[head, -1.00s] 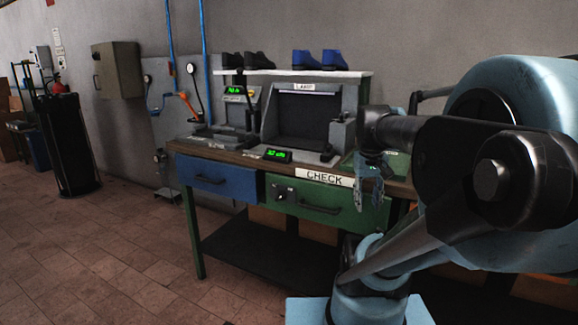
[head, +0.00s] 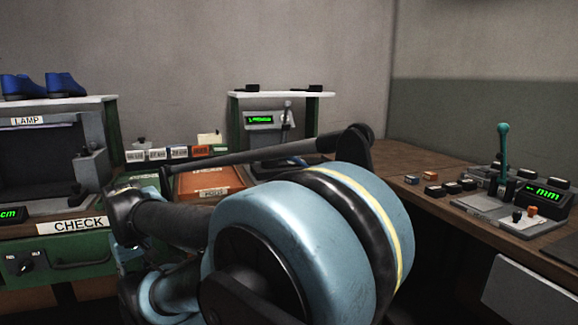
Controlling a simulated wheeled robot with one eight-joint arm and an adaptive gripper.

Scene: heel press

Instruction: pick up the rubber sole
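I cannot make out a rubber sole for certain. Small flat dark pieces (head: 245,88) lie on the white shelf above the rear machine, too small to identify. My gripper (head: 124,254) hangs at the lower left, in front of the green CHECK drawer, mostly hidden behind my own arm links. I cannot see its fingertips clearly or anything held in them.
The LAMP box (head: 48,155) stands at left, with blue shoes (head: 40,86) on its shelf. An orange box (head: 208,181) sits mid-bench. A side bench (head: 425,205) at right carries a control panel with a green lever (head: 503,150). My arm hides the centre.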

